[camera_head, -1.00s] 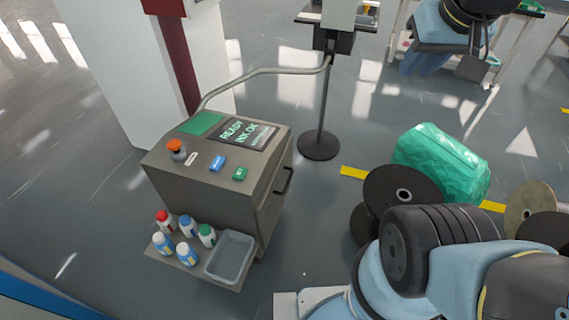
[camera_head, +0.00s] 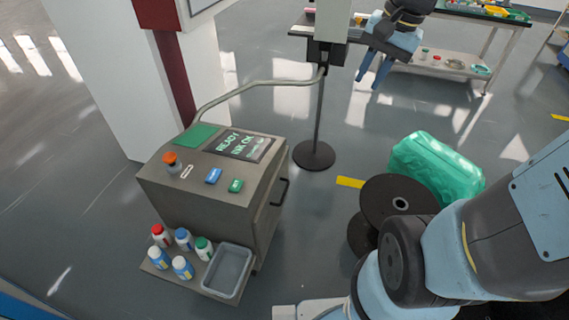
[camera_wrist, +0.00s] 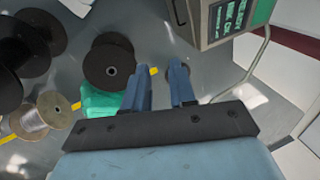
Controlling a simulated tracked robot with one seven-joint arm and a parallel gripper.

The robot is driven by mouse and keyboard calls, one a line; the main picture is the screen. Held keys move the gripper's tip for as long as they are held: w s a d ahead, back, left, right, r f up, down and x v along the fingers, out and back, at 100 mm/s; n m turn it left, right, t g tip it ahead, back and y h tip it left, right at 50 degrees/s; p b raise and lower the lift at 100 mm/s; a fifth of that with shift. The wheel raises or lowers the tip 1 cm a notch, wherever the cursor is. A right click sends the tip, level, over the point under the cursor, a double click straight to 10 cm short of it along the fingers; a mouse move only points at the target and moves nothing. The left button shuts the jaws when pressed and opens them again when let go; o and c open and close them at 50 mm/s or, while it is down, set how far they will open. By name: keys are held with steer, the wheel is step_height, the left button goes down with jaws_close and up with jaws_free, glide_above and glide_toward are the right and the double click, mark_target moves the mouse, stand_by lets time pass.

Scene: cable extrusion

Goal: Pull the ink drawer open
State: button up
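The grey ink printer cabinet (camera_head: 205,190) stands left of centre in the head view, with a lit display reading READY and INK OK. A dark bar handle (camera_head: 282,191) is on its right-hand face, where the drawer front appears shut. The handle also shows at the top of the wrist view (camera_wrist: 177,12), beside the cabinet (camera_wrist: 215,22). My gripper (camera_head: 374,78) is at the upper right in the head view, above and apart from the handle. Its two blue fingers, also in the wrist view (camera_wrist: 161,82), are open with nothing between them.
Several bottles (camera_head: 183,266) and a grey bin (camera_head: 229,270) sit on a low shelf at the cabinet's front. A round-based stand (camera_head: 314,155) is behind it. Black reels (camera_head: 385,200) and a green wrapped bundle (camera_head: 437,168) lie right. Floor beside the handle is clear.

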steer(key=w+a+f+m+g+y, duration=0.1)
steer(key=w+f+m+g+y, duration=0.25)
steer(key=w+f+m, duration=0.65)
steer(key=w+a+f+m+g+y, duration=0.15)
steer(key=w+f+m+y, duration=0.25)
steer(key=w+f, duration=0.75)
steer(key=m+t+y, duration=0.3)
steer(key=m+y, duration=0.3)
steer(key=m, duration=1)
glide_toward(285, 192)
steer(key=a+f, duration=0.1)
steer(key=a, duration=0.5)
steer(key=a+f, duration=0.1)
steer(key=a, duration=0.3)
steer(key=shift+f, duration=0.35)
jaws_close()
